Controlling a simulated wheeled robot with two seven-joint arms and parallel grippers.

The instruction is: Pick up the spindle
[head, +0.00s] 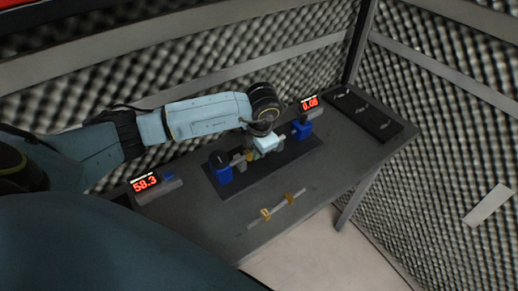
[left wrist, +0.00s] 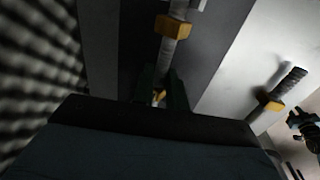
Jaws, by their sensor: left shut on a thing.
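A grey spindle with yellow collars (head: 238,159) lies between two blue stands on a dark mat. My left gripper (head: 256,151) is over it from behind, and its fingertips are largely hidden in the head view. In the left wrist view the spindle (left wrist: 167,50) runs up between the two dark fingers of my left gripper (left wrist: 161,90), which is shut on it. A second, similar spindle (head: 283,204) lies loose on the table in front of the mat, apart from the gripper; it also shows in the left wrist view (left wrist: 290,82). My right gripper is not identifiable.
The blue stands (head: 222,174) (head: 302,130) flank the held spindle. Red number displays (head: 145,183) (head: 309,103) stand at the left and back. A black tray (head: 391,128) with small parts is at the right. The front right tabletop (head: 325,175) is clear. Foam walls enclose the table.

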